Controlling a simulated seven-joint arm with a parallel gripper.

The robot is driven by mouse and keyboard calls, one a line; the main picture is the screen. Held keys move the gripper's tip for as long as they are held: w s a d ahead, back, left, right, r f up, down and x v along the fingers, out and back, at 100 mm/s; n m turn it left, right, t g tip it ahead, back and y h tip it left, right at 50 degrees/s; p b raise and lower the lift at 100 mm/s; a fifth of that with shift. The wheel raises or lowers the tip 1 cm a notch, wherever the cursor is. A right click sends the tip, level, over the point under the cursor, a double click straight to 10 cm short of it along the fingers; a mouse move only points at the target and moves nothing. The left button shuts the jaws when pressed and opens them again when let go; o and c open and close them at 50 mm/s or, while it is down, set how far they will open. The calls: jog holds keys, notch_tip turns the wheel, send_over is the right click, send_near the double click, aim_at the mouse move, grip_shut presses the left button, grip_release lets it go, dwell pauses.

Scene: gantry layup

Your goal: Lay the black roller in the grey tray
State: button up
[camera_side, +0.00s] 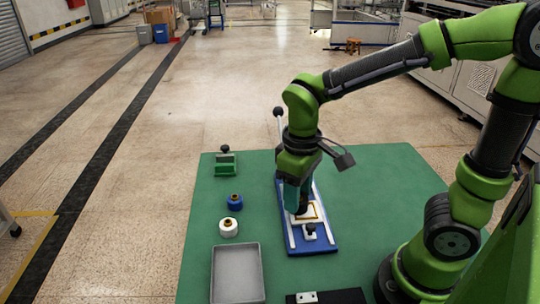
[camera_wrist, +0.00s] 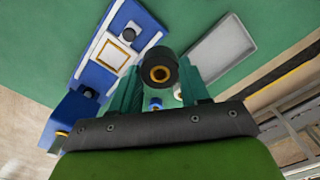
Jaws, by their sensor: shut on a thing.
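The black roller (camera_wrist: 160,70), with a gold-coloured core, sits between the two teal fingers of my gripper (camera_wrist: 160,80) in the wrist view. My gripper is shut on it. In the side view my gripper (camera_side: 297,203) points down over the blue fixture, and I cannot clearly make out the roller there. The grey tray (camera_side: 238,272) is shallow and looks empty, at the front left of the green mat. It also shows at the upper right of the wrist view (camera_wrist: 218,48), apart from the roller.
A blue fixture (camera_side: 315,246) with white rails and a gold-edged frame lies under my gripper. A white roller (camera_side: 228,228), a blue roller (camera_side: 235,202) and a green block with a black knob (camera_side: 225,168) stand left of it. A dark bar (camera_side: 340,296) lies at the front.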

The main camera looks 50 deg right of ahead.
jog(key=s+a+f, duration=0.4)
jog(key=s+f, duration=0.2)
jog(key=m, duration=0.3)
send_over(237, 275)
notch_tip(237, 275, down, 5)
jog(key=shift+s+r, duration=0.1)
jog(key=shift+r, duration=0.1)
jog(key=shift+f, duration=1.75)
jog(key=shift+f, duration=0.15)
jog(key=o, duration=1.2)
jog(key=shift+c, duration=0.2)
